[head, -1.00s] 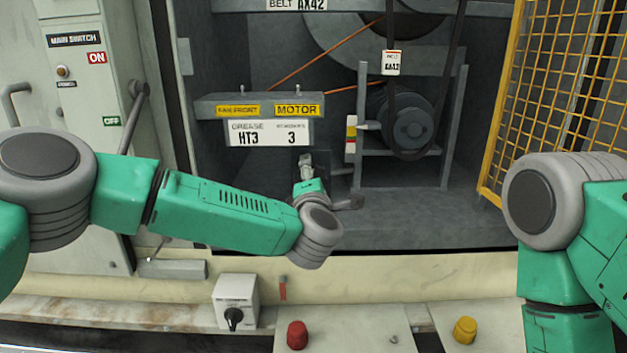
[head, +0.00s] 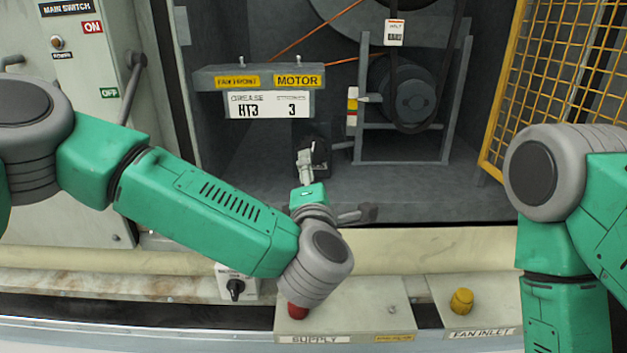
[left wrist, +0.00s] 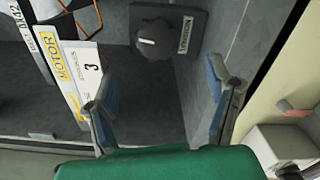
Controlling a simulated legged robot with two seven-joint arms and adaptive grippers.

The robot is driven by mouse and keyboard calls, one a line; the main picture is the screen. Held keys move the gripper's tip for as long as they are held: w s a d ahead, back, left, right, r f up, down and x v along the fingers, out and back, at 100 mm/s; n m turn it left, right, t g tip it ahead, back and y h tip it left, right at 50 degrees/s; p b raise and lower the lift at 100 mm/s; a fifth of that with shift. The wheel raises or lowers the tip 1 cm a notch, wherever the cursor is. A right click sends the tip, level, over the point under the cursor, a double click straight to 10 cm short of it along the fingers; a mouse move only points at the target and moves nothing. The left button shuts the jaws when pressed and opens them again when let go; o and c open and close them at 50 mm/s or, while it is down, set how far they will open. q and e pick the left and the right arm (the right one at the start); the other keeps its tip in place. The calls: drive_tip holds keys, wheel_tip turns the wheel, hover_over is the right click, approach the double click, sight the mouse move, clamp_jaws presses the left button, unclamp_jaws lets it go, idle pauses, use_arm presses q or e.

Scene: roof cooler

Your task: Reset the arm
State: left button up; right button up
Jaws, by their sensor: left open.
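My left arm reaches in from the left to the front of the open cabinet. My left gripper (head: 306,160) is small in the head view, in front of a dark part below the GREASE HT3 sign (head: 268,104). In the left wrist view its two fingers stand wide apart with nothing between them (left wrist: 162,85). Beyond the fingers is a black knob (left wrist: 153,42) on a dark plate, apart from them. My right arm shows at the right of the head view, but its gripper is out of the picture.
A motor (head: 402,92) with a belt stands inside the cabinet. A yellow mesh guard (head: 555,85) is at the right. The front ledge carries a red button (head: 293,312), partly hidden by my left wrist, a yellow button (head: 461,301) and a black rotary switch (head: 235,288).

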use_arm(q)
drive_tip(key=s+a+f+m+g+h, duration=0.1)
drive_tip(key=s+a+f+m+g, duration=0.2)
drive_tip(key=s+f+m, duration=0.45)
drive_tip(key=s+a+f+m+g+h, duration=0.2)
drive_tip(key=s+f+m+g, duration=0.15)
drive_tip(key=f, duration=0.75)
drive_tip(key=s+a+f+m+g+h, duration=0.1)
drive_tip(key=s+a+f+m+g, duration=0.25)
drive_tip(key=s+f, duration=0.45)
drive_tip(key=s+a+f+m+g+y, duration=0.2)
drive_tip(key=s+a+f+m+g, duration=0.1)
drive_tip(key=s+a, duration=0.6)
drive_tip(key=s+a+f+m+g+y, duration=0.2)
drive_tip(key=s+a+f+m+g, duration=0.2)
drive_tip(key=s+a, duration=0.6)
wheel_tip(320, 180, down, 3)
drive_tip(key=shift+s+a+r, duration=0.15)
drive_tip(key=shift+a+r, duration=0.05)
drive_tip(key=shift+a, duration=0.3)
drive_tip(key=shift+m, duration=0.25)
